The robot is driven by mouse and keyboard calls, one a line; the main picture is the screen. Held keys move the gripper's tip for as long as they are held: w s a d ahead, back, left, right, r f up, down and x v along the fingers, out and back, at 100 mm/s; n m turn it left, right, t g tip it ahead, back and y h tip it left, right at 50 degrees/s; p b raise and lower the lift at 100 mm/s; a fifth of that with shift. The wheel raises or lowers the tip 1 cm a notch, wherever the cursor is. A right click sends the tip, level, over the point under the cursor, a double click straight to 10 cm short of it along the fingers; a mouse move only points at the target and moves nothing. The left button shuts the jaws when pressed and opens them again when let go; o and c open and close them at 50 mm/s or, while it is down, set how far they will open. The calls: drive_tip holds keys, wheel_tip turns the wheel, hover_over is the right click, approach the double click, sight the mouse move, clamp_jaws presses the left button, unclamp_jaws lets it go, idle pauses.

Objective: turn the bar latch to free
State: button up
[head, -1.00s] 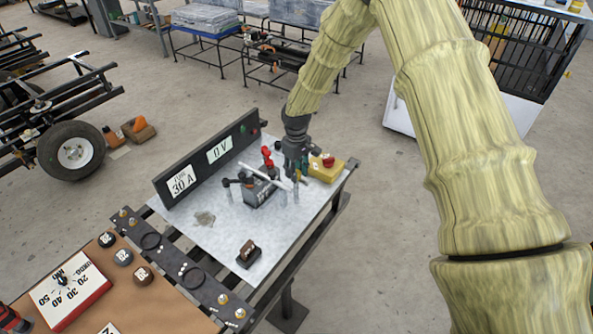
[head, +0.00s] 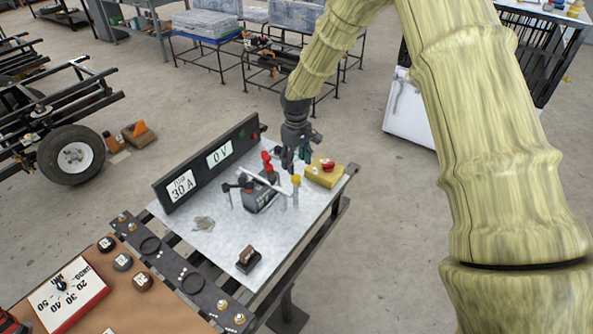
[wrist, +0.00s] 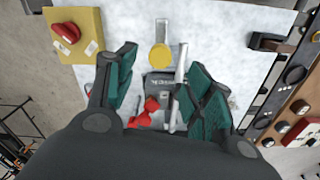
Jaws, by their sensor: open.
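A pale bar (head: 256,177) lies slantwise across a dark block (head: 262,198) on the bench; it looks like the bar latch, but I cannot tell its pivot. In the wrist view the bar (wrist: 181,68) runs lengthwise beside the block (wrist: 160,86). A red lever (head: 267,161) is at the block's far side.
A black panel reading 30 A and 0 V (head: 207,165) stands along the back left edge. A small dark switch (head: 247,258) is at the front.

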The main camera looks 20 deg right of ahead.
sight(297, 177)
drive_tip(key=shift+r, duration=2.65)
drive_tip(key=s+a+f+m+y, duration=0.1)
drive_tip(key=s+a+f+m, duration=0.2)
drive_tip(key=s+f, duration=2.1)
drive_tip(key=s+d+f+m, duration=0.1)
drive_tip(key=s+f, duration=0.1)
drive_tip(key=s, duration=1)
drive_tip(key=s+d+f+m+h, duration=0.1)
drive_tip(key=s+d+f, duration=0.1)
drive_tip(key=s, duration=1)
drive_tip(key=shift+s+f, duration=0.2)
drive_tip(key=shift+f, duration=0.5)
